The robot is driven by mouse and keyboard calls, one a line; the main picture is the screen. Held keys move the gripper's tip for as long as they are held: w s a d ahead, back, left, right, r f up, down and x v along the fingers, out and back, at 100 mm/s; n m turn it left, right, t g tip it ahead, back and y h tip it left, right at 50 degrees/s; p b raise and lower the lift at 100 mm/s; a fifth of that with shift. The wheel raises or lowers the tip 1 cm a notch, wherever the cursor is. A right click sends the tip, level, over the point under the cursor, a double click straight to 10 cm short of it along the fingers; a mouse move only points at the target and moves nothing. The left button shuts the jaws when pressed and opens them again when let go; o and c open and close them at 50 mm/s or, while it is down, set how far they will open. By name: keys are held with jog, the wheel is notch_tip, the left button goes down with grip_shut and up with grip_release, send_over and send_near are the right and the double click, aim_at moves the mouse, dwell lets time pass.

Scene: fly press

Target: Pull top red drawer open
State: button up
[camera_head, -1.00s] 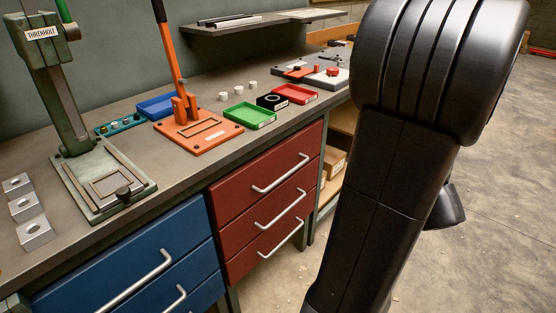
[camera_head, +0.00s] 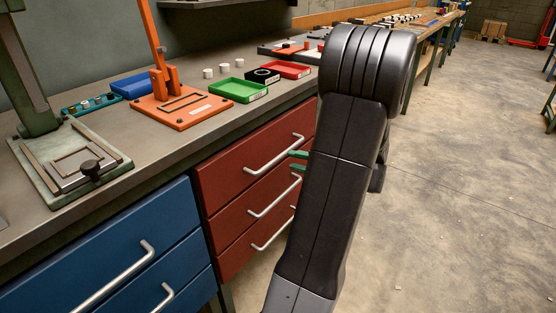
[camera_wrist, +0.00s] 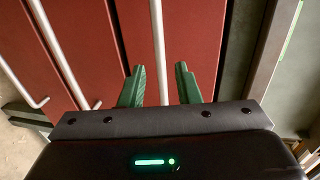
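The top red drawer (camera_head: 235,168) is shut in the upper part of the red drawer stack, under the bench top. Its silver bar handle (camera_head: 272,158) shows left of my arm; in the wrist view the handle (camera_wrist: 157,45) runs lengthwise between the fingers. My gripper (camera_head: 298,161) is just in front of the drawers, its green fingertips pointing left, mostly hidden behind my arm. In the wrist view my gripper (camera_wrist: 159,72) is open, with one finger each side of the handle's line and a gap to it. How deep the fingers reach is unclear.
The middle red drawer (camera_head: 233,206) and its handle (camera_head: 273,196) are close below. Blue drawers (camera_head: 120,250) stand left. The bench top (camera_head: 180,150) carries a green tray (camera_head: 238,91) and an orange press (camera_head: 181,108). Open floor (camera_head: 460,200) lies right.

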aim_at(281, 157)
jog(key=x, duration=0.6)
jog(key=shift+w+a+b, duration=0.25)
jog(key=shift+a+b, duration=0.05)
jog(key=shift+b, duration=0.1)
grip_shut()
